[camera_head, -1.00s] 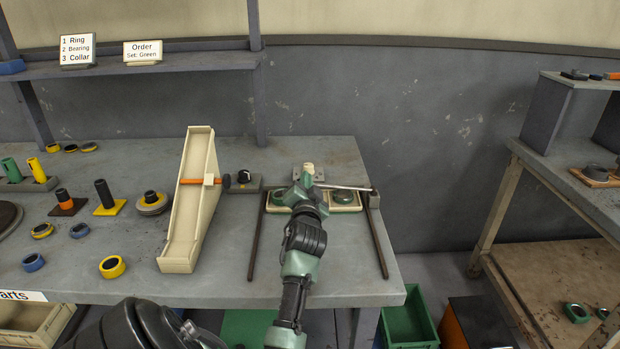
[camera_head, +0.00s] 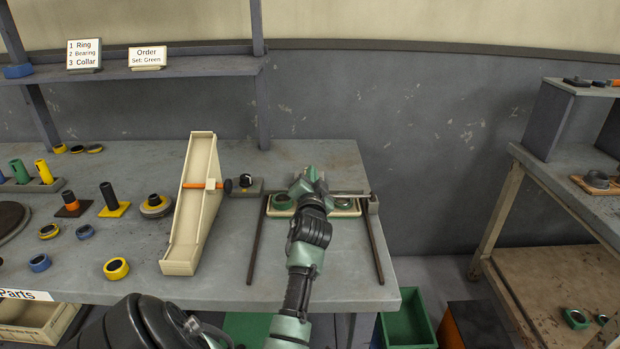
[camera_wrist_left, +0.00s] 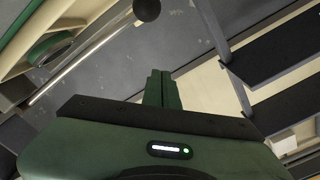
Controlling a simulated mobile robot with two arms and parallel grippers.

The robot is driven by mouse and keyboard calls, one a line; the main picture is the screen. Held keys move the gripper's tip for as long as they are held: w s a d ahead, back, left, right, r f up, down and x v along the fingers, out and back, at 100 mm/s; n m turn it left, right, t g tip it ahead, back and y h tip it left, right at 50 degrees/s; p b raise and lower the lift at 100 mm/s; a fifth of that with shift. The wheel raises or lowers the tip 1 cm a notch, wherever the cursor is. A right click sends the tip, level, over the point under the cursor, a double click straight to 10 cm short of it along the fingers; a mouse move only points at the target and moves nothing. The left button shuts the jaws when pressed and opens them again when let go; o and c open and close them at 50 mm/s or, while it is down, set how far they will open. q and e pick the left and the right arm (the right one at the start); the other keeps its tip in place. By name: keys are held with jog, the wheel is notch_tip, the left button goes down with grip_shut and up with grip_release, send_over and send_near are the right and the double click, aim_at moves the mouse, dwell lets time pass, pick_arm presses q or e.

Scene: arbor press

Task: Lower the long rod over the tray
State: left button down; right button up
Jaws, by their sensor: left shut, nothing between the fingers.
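The long rod (camera_head: 350,193) is a thin metal bar running roughly level across the back of the tray in the head view. Its right end meets a small post at the tray's right. My gripper hides its left part. In the left wrist view the rod (camera_wrist_left: 85,62) runs diagonally, with a dark ball (camera_wrist_left: 147,9) by its upper end. The cream tray (camera_head: 333,213) holds green rings (camera_head: 282,201). My left gripper (camera_head: 309,175) is shut and empty, above the back of the tray. Its closed fingers (camera_wrist_left: 162,90) lie apart from the rod. My right gripper is out of view.
A cream chute (camera_head: 195,215) with an orange-shafted lever stands left of the tray. Two dark bars (camera_head: 256,240) flank the tray front. Rings and posts stand farther left. The table front between the bars is partly covered by my arm.

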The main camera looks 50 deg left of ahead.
pick_arm(q)
jog(key=b+v, duration=0.1)
jog(key=v, duration=0.9)
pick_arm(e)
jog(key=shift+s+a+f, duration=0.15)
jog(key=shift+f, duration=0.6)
pick_arm(q)
jog(key=shift+d, duration=0.1)
